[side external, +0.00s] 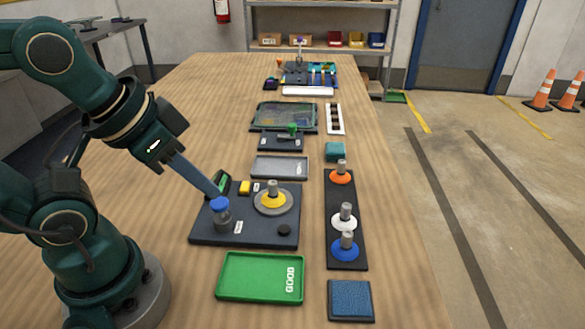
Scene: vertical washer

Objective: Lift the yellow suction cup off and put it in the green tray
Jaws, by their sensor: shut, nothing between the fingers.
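The yellow suction cup (266,203) with a grey stem stands upright on a round grey plate (286,206) on the dark base board (262,236). The green tray (236,292) lies in front of the board and looks empty. My gripper (216,192) reaches in from the left and points down to the right. Its fingers are shut and empty, left of the yellow cup and apart from it. The tips are close above or behind the blue-capped jar (221,212); I cannot tell whether they touch it.
A dark rack (342,191) at the right holds orange (341,178), white (343,222) and blue (345,250) suction cups. A yellow block (244,187) and a small green-faced device (223,182) sit at the board's back edge. A blue pad (350,300) lies right of the tray.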

